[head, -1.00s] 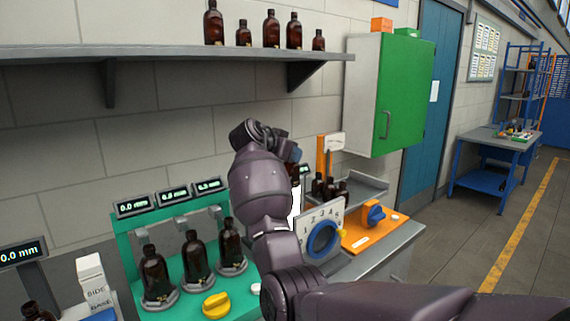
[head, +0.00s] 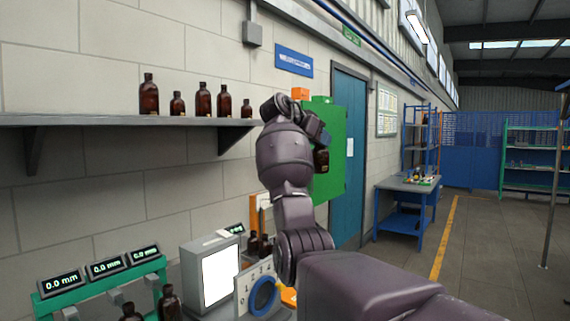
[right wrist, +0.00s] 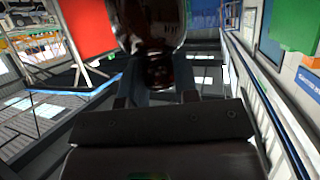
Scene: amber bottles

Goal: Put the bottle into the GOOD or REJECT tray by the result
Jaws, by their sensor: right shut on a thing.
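My right gripper (head: 320,138) is raised in front of the green cabinet in the head view, partly hidden by my own wrist. It is shut on a dark amber bottle (head: 321,159), whose lower part shows below the wrist. In the right wrist view the bottle (right wrist: 152,30) sits between the fingers (right wrist: 158,90), glossy and dark. My left gripper is not in view. No tray marked GOOD or REJECT can be made out.
Several amber bottles (head: 203,101) stand on the wall shelf (head: 90,120). Below are a green gauge stand (head: 52,310) with displays, a lit white panel (head: 220,275) and a dial plate (head: 243,295). A blue-legged table (head: 405,187) stands farther right, beside open floor.

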